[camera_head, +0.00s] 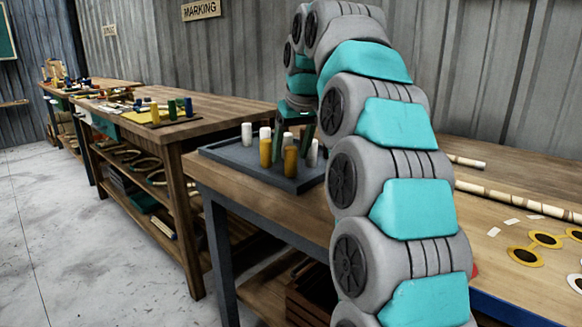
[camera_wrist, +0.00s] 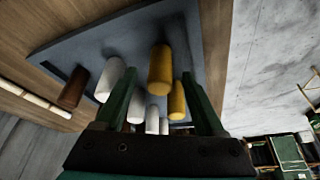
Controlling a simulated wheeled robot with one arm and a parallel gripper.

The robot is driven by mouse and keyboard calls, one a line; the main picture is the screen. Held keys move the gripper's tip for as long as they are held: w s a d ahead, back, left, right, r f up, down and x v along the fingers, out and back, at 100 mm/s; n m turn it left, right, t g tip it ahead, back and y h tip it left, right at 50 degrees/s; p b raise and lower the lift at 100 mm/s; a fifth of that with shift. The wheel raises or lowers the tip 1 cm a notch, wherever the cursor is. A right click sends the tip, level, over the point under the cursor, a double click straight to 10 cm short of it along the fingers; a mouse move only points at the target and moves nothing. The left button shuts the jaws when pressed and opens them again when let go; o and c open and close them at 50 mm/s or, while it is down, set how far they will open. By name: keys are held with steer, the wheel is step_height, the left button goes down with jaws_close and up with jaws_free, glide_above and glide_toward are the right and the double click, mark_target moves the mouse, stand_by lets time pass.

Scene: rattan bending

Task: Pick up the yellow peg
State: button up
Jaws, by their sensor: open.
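Two yellow pegs stand upright on the dark grey tray (camera_head: 250,172), the nearer yellow peg (camera_head: 290,162) and the other yellow peg (camera_head: 265,153). In the wrist view one yellow peg (camera_wrist: 160,72) appears between the fingertips (camera_wrist: 159,76), and another yellow peg (camera_wrist: 177,102) is near the right finger. I cannot tell whether either finger touches a peg.
White pegs stand close by, one at the tray's left (camera_head: 246,134) and one to the right (camera_head: 312,153). A brown peg (camera_wrist: 75,88) is at the tray's side. Bamboo poles (camera_head: 520,199) lie on the bench to the right. Another workbench (camera_head: 225,107) stands behind, left.

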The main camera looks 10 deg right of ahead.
steer(key=shift+w+f, duration=0.15)
steer(key=shift+f, duration=0.1)
jaws_close()
stand_by(0.3)
